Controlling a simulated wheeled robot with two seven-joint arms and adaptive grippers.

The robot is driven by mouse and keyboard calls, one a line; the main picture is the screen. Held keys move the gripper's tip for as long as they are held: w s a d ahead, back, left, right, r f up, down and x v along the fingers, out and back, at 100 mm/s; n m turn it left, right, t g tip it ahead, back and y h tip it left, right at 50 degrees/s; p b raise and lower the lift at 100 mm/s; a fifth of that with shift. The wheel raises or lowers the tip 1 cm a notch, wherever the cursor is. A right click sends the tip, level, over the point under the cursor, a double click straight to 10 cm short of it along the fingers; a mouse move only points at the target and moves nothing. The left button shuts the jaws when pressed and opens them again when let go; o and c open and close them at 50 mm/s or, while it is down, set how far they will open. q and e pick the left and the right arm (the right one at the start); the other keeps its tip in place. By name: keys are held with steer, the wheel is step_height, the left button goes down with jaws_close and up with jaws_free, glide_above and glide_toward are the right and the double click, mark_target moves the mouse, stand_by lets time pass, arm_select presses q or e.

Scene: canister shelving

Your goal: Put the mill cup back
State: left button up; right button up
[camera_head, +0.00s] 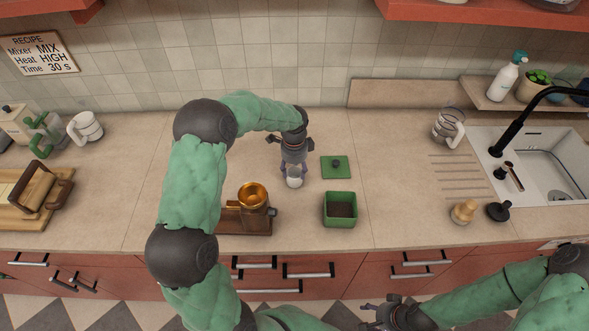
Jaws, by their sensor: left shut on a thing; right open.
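My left gripper (294,171) points down over the counter behind the mill. It is shut on a small pale cup (294,182), which looks like the mill cup. The fingers hide the cup's upper part, and I cannot tell whether its bottom touches the counter. The mill (245,222) has a brown wooden body and a brass bowl (252,195) on top, to the left and in front of the cup. My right gripper (376,313) is open and empty, low in front of the cabinets.
A green open canister (340,222) with dark contents stands right of the mill. Its green lid (331,173) lies behind it. A glass jug (448,123), tampers (463,211) and the sink (550,165) are at right.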

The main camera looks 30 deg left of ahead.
mark_target(294, 173)
arm_select(q)
steer(key=shift+f, duration=0.15)
steer(key=o, duration=1.3)
steer(key=shift+r, duration=0.45)
steer(key=r, duration=0.5)
steer(key=r+p, duration=0.1)
steer(key=r, duration=0.5)
steer(key=shift+s+r, duration=0.2)
steer(key=shift+r, duration=0.05)
